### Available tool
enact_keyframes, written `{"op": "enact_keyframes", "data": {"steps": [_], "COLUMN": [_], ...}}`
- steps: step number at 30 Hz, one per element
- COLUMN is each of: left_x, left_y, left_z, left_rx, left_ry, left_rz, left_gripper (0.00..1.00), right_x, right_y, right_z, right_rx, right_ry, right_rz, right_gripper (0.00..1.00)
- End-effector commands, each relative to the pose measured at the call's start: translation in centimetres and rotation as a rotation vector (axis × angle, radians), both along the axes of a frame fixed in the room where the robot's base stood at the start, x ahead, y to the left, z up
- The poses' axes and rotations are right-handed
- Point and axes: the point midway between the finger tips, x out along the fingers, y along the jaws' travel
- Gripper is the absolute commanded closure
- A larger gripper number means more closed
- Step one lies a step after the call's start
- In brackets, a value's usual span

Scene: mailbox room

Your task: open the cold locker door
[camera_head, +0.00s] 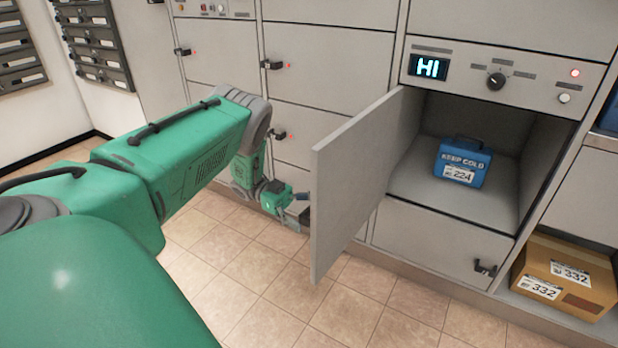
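The cold locker door (358,190) stands swung open toward the left, well clear of its frame. The open compartment (440,200) shows a blue box labelled "KEEP COLD" and "224" (463,164) on its floor. My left gripper (302,210) is at the left of the door, near its outer side. Its fingertips are partly hidden behind the door edge, so I cannot tell whether it is open or touching the door. My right gripper is not in view.
A panel above the compartment has a lit "HI" display (430,67), a black knob (496,81) and a red light. A cardboard box labelled "332" (565,277) sits on a low shelf at right. Other locker doors (222,55) are shut. The tiled floor (350,320) in front is clear.

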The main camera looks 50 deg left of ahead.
Motion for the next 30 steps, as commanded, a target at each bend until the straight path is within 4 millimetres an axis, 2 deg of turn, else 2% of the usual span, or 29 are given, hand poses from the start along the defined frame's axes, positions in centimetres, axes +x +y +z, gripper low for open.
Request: {"op": "enact_keyframes", "data": {"steps": [7, 15, 21, 30], "left_x": [-0.2, -1.1, -1.4, -1.5], "left_y": [0.7, 5.2, 6.9, 7.5], "left_z": [0.0, -0.2, -0.2, -0.2], "left_rx": [-0.002, 0.0, -0.003, 0.0], "left_ry": [-0.001, -0.003, -0.001, 0.002], "left_rz": [0.002, 0.006, 0.001, 0.0], "left_gripper": [0.17, 0.17, 0.17, 0.17], "right_x": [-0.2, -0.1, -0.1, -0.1], "right_y": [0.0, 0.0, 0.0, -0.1], "right_z": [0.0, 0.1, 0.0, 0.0], "right_rx": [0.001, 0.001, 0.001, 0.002], "right_ry": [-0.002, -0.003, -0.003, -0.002], "right_rz": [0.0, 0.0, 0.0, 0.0], "right_gripper": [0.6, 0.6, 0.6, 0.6]}}
